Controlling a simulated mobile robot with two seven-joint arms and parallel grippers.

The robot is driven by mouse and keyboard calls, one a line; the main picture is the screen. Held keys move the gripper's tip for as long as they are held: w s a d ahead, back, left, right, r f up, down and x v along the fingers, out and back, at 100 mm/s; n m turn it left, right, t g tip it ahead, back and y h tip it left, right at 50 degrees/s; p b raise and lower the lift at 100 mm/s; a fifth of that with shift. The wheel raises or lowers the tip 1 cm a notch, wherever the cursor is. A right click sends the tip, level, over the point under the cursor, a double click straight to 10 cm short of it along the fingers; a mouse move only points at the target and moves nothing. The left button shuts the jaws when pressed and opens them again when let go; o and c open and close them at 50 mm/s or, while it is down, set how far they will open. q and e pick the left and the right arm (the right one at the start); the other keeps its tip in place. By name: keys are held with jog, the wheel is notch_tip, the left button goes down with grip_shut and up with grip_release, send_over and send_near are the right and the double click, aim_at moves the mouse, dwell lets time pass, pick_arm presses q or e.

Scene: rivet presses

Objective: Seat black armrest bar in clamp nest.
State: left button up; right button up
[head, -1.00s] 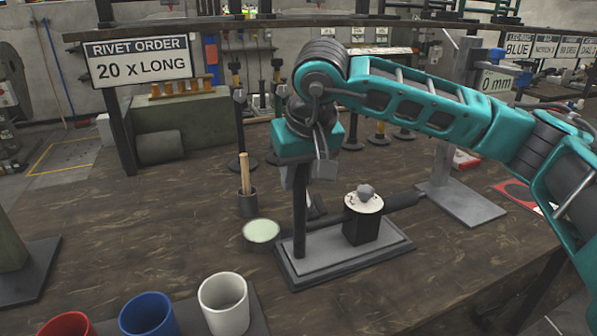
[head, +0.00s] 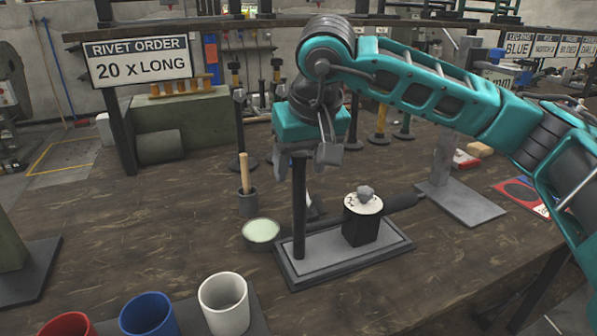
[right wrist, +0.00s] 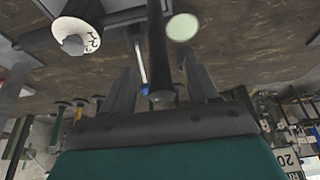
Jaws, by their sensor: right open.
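A black bar (head: 299,210) stands upright at the left end of a grey base plate (head: 330,262). A black block (head: 360,226) with a white marked disc and a grey knob on top stands on the same plate. My right gripper (head: 309,158) is open at the upright bar's top. In the right wrist view, that bar (right wrist: 157,50) shows between the apart fingers (right wrist: 158,92).
A pale green round dish (head: 261,231) and a dark cup (head: 248,203) with a wooden stick are left of the plate. Red, blue and white cups (head: 223,303) stand in front. A grey stand (head: 455,200) is at right.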

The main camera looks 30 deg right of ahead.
pick_arm(q)
jog(key=shift+s+a+f+p, duration=0.1)
jog(key=shift+s+a+p, duration=0.25)
jog(key=shift+s+p, duration=0.15)
pick_arm(e)
jog(key=v, duration=1)
pick_arm(q)
jog(key=shift+w, duration=0.1)
pick_arm(e)
jog(key=shift+f, duration=0.1)
